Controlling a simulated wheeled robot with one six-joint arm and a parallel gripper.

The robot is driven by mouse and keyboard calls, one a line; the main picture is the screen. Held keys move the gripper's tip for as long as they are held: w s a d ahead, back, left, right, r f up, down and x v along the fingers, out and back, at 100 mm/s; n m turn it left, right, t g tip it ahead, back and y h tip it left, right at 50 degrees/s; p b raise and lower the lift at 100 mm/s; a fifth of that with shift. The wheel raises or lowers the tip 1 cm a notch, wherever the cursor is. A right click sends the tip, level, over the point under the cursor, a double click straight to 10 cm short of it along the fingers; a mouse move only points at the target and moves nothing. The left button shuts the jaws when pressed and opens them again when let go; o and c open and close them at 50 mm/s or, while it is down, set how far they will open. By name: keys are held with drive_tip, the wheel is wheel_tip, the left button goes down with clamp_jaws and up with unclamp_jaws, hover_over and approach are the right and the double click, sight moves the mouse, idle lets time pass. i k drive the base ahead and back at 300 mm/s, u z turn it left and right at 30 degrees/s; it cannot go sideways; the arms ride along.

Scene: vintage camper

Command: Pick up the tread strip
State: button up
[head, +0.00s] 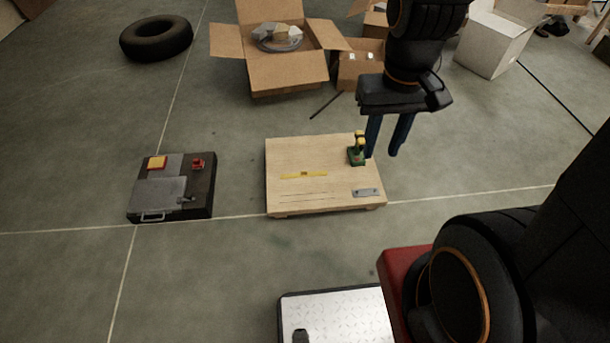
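I cannot tell for sure which thing is the tread strip. A thin yellow strip (303,174) lies flat on the left-middle of the light wooden board (320,154). A small grey metal plate (366,192) lies near the board's front right corner. My gripper (382,154) points down near the board's right edge, to the right of the yellow strip. Its two blue fingers are apart with nothing visible between them. A small green and yellow thing (357,155) stands on the board beside the left finger; I cannot tell whether they touch.
A dark case (205,190) with small items sits left of the board. An open cardboard box (290,75), a tire (157,38) and a white box (485,45) stand farther back. Floor around the board is mostly clear.

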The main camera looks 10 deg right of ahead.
sight(303, 173)
drive_tip(key=k, duration=0.55)
drive_tip(key=z, duration=0.6)
drive_tip(key=i, duration=1.35)
drive_tip(key=u, duration=0.65)
